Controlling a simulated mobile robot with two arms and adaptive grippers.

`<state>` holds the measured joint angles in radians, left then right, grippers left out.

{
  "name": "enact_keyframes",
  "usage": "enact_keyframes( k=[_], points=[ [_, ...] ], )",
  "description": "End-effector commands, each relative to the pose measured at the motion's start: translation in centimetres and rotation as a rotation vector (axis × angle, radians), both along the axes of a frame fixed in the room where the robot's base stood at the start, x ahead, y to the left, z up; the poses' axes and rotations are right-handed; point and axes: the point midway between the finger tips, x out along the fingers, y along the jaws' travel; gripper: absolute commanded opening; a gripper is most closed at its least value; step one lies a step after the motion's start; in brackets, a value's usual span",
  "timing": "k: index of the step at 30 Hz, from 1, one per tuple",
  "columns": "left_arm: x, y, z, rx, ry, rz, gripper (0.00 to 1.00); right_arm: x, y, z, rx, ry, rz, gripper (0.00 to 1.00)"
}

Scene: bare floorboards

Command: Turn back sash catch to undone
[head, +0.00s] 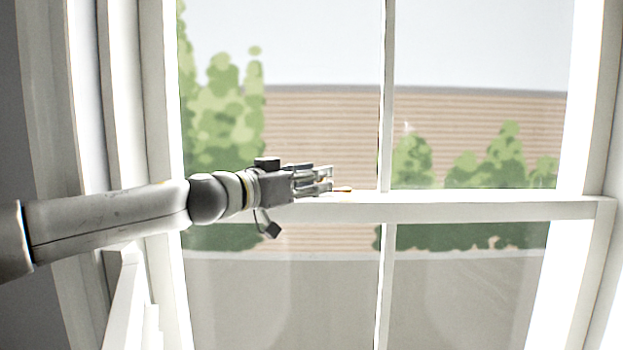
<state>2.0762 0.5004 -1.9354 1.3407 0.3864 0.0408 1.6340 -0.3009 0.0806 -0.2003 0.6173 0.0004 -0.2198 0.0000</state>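A small brass-coloured sash catch (343,190) sits on top of the white meeting rail (450,208) of the window, left of the vertical glazing bar. Only a short golden piece of it shows, just past my fingertips. My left gripper (328,181) reaches in from the left, level with the rail, with its fingers at the catch. The fingers hide most of the catch. I cannot tell whether they touch it or how far apart they are. The catch's turned position is not clear. My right gripper is not in view.
The white window frame stands on both sides, with the right jamb (590,120) clear of my arm. A white slanted rail (125,300) stands at the lower left below my arm. The space in front of the right panes is free.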

Motion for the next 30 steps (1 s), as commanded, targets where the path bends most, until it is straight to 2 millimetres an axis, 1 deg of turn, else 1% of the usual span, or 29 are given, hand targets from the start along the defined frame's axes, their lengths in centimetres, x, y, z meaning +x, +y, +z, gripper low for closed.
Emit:
enact_keyframes(
  k=[5,18,24,30],
  points=[
    [-0.7,1.0,-0.1,0.0,0.001,0.003,0.4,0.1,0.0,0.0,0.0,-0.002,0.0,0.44],
    [-4.9,5.0,0.2,-0.001,-0.002,0.003,0.4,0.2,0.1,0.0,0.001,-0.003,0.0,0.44],
    [-5.7,5.6,0.2,0.001,-0.004,0.001,0.4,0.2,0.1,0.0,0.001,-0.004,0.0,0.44],
    [-5.8,5.7,0.2,0.0,-0.003,0.0,0.4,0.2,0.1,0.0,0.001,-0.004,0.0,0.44]
  ],
)
